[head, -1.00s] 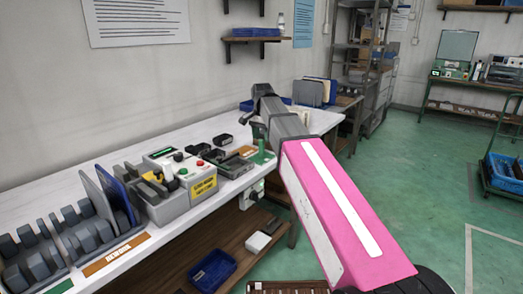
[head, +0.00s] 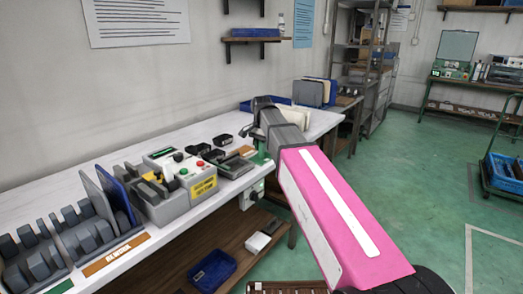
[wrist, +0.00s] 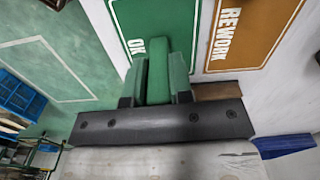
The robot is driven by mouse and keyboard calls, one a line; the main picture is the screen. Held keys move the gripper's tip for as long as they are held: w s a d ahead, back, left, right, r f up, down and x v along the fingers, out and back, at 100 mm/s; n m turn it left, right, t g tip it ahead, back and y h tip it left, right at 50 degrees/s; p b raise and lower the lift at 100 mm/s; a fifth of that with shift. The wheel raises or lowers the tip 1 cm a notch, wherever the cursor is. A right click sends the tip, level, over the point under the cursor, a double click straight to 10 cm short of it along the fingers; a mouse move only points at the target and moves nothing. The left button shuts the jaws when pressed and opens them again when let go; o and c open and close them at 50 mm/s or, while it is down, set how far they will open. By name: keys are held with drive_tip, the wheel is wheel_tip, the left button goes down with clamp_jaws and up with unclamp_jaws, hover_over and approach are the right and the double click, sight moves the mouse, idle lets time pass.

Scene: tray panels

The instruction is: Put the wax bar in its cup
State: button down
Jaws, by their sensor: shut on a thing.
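In the wrist view my gripper (wrist: 155,85) is shut on a green bar (wrist: 158,70), seemingly the wax bar, which sits between its two fingers. Below the bar in that view lie a green panel marked OK (wrist: 122,22) and an orange panel marked REWORK (wrist: 250,28). In the head view my arm reaches over the right part of the bench and mostly hides the gripper. Small dark open containers (head: 222,140) stand on the bench left of the arm's end. I cannot tell which thing is the wax bar's cup.
A grey control box (head: 185,190) with buttons stands on the white bench (head: 150,255). Grey slotted racks (head: 75,235) with upright panels stand at the left. A blue bin (head: 212,270) sits on the lower shelf. Blue trays and folders (head: 318,92) stand at the bench's far end.

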drive_tip(key=shift+r, duration=0.8)
wheel_tip(320, 180, up, 3)
drive_tip(key=shift+f, duration=0.1)
drive_tip(key=s+a+r, duration=0.5)
drive_tip(key=s+a, duration=0.2)
drive_tip(key=a, duration=0.3)
drive_tip(key=s+a+r, duration=0.4)
drive_tip(key=s+a, duration=0.4)
drive_tip(key=a, duration=0.2)
drive_tip(key=s+a+r, duration=0.5)
drive_tip(key=s+a, duration=0.2)
drive_tip(key=a, duration=0.3)
drive_tip(key=shift+m, duration=0.3)
drive_tip(key=w+d+f, duration=0.1)
drive_tip(key=w+f, duration=0.1)
drive_tip(key=w, duration=0.1)
drive_tip(key=w+d+f, duration=0.1)
drive_tip(key=w+f, duration=0.1)
drive_tip(key=w, duration=0.2)
drive_tip(key=w+d+f, duration=0.1)
drive_tip(key=w+f, duration=0.1)
drive_tip(key=w, duration=0.1)
drive_tip(key=shift+w+d+f, duration=0.35)
drive_tip(key=shift+d+f, duration=0.05)
drive_tip(key=shift+f, duration=2)
drive_tip(key=shift+f, duration=0.1)
